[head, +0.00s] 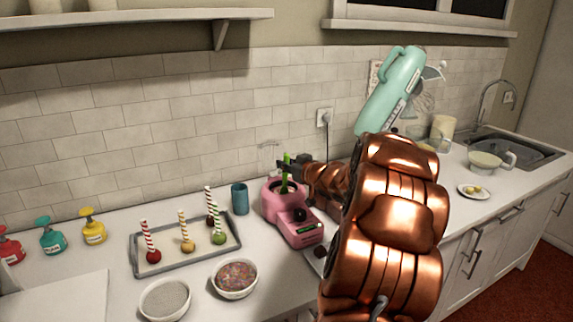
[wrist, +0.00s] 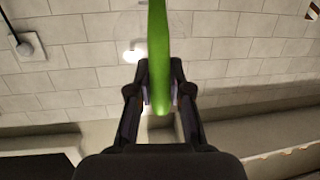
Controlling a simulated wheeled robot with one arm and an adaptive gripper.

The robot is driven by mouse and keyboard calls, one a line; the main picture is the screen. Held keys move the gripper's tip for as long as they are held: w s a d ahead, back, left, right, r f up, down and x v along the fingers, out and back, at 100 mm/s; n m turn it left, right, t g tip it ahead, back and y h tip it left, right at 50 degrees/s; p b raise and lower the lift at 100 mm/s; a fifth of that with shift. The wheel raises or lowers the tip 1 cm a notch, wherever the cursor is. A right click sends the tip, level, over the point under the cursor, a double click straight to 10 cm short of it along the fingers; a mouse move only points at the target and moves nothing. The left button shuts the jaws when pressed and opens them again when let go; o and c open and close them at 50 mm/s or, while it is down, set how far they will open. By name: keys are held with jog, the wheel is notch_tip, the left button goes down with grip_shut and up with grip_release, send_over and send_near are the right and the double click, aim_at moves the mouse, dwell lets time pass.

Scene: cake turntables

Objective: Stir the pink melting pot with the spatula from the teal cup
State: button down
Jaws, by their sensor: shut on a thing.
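The pink melting pot (head: 297,228) stands on the counter in the middle of the head view, with a round opening on top. My gripper (head: 286,166) is above that opening, shut on the green spatula (head: 284,187). The spatula is roughly upright, its lower part at the pot's opening; how deep its tip reaches is hidden. In the wrist view the green spatula (wrist: 159,55) sits between the fingers of my gripper (wrist: 160,98). The teal cup (head: 240,199) stands left of the pot, apart from it, and no spatula shows in it.
A grey tray (head: 142,262) with several striped-stick treats lies left of the cup. Two bowls, one with mixed sprinkles (head: 235,278) and one pale (head: 165,298), stand in front. Pump bottles (head: 93,226) are far left. The tiled wall is close behind.

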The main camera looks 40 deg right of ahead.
jog(key=shift+f, duration=0.45)
